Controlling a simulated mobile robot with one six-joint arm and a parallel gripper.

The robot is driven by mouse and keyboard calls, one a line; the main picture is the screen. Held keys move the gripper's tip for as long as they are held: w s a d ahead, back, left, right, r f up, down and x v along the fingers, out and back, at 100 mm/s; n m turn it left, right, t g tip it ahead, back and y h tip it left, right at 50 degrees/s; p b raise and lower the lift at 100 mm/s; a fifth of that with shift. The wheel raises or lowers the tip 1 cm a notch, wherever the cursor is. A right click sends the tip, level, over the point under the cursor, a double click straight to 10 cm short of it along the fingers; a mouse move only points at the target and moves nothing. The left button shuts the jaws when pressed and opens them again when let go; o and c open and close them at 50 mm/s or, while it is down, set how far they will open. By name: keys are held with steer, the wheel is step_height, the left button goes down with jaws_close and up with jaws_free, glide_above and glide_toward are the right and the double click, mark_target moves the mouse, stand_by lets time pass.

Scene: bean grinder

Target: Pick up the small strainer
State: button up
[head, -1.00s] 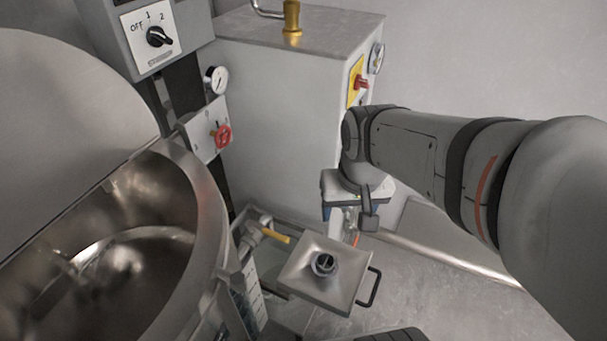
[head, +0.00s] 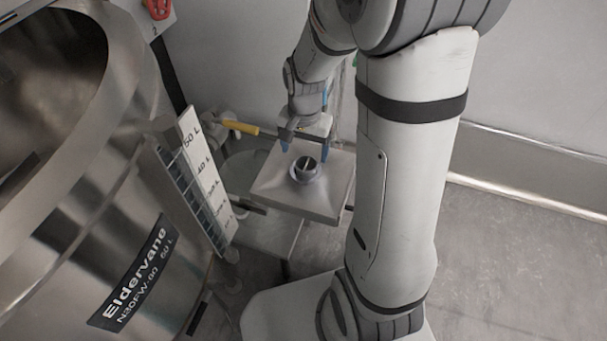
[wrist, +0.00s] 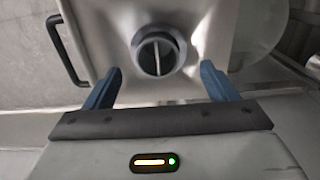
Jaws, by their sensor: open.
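A small round dark-grey piece with a light bar across its opening, seemingly the small strainer (head: 305,168), sits in the middle of a square metal tray (head: 272,190). It also shows in the wrist view (wrist: 159,52), upper middle. My gripper (head: 306,147) is open, its blue fingers at the far side of the strainer in the head view. In the wrist view the fingers (wrist: 160,72) point toward the tray, one on each side of the strainer, with gaps on both sides. Nothing is between them in contact. Exact height above the tray is unclear.
A large steel drum (head: 95,225) with a litre scale (head: 203,175) stands left of the tray. A yellow-handled valve (head: 240,127) lies just behind the tray's left. The tray's dark handle (wrist: 62,50) shows in the wrist view. Floor at right is open.

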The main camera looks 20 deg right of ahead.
mark_target(306, 161)
steer(key=f+b, duration=0.1)
steer(key=f, duration=0.1)
steer(key=f+b, duration=0.1)
steer(key=f, duration=0.2)
steer(key=shift+w+d+f, duration=0.1)
steer(key=shift+d+f, duration=0.1)
steer(key=shift+f, duration=0.05)
steer(key=shift+r, duration=0.1)
steer(key=c, duration=1.4)
